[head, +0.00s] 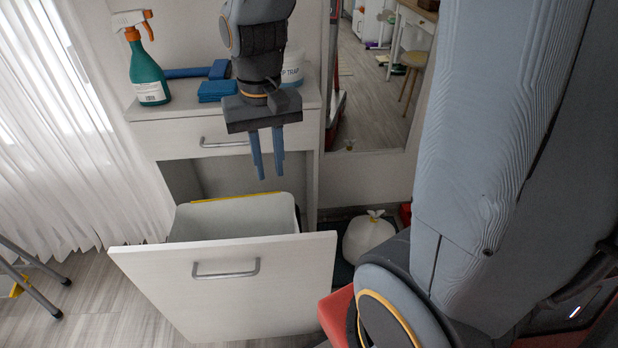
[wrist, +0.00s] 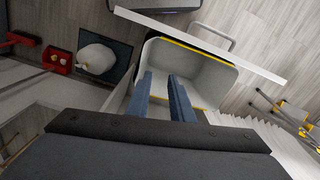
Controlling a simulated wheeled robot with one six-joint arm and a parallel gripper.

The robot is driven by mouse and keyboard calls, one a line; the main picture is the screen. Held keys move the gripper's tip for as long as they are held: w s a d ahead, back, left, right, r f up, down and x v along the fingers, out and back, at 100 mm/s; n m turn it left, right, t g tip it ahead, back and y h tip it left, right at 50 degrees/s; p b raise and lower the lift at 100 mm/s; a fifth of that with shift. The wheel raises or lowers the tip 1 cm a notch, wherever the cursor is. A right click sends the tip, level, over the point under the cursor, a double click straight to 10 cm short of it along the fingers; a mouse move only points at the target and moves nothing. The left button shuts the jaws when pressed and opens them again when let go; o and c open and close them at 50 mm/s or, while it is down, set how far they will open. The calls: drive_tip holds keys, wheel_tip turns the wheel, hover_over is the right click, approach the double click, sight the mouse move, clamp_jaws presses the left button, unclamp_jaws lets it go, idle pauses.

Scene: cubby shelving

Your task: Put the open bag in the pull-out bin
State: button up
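The pull-out bin (head: 240,222) is slid out behind a white front panel with a metal handle (head: 226,270). It is a grey-white tub with a yellow edge, and no bag shows inside it in the wrist view (wrist: 205,70). A white bag (head: 367,238) sits on the floor to the right of the bin, its top gathered into a knot-like tuft. It also shows in the wrist view (wrist: 97,58), on a dark mat. My gripper (head: 268,172) hangs above the bin, fingers pointing down, parted and empty; they also show in the wrist view (wrist: 160,78).
Red items (wrist: 56,58) lie beside the bag. A mirror-like panel (head: 380,80) is at right. A metal stand (head: 30,268) is at left.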

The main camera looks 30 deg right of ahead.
drive_tip(key=s+d, duration=0.4)
drive_tip(key=s, duration=0.4)
drive_tip(key=shift+s+d+r+n, duration=0.15)
drive_tip(key=shift+d+n, duration=0.15)
drive_tip(key=shift+n, duration=0.1)
drive_tip(key=shift+n, duration=0.6)
drive_tip(key=a+r+p, duration=0.1)
drive_tip(key=p, duration=0.2)
drive_tip(key=r+p, duration=0.2)
drive_tip(key=p, duration=0.1)
drive_tip(key=s+a+r+p, duration=0.1)
drive_tip(key=r+p, duration=0.1)
drive_tip(key=p, duration=0.1)
drive_tip(key=shift+a+r, duration=0.1)
drive_tip(key=shift+a, duration=0.25)
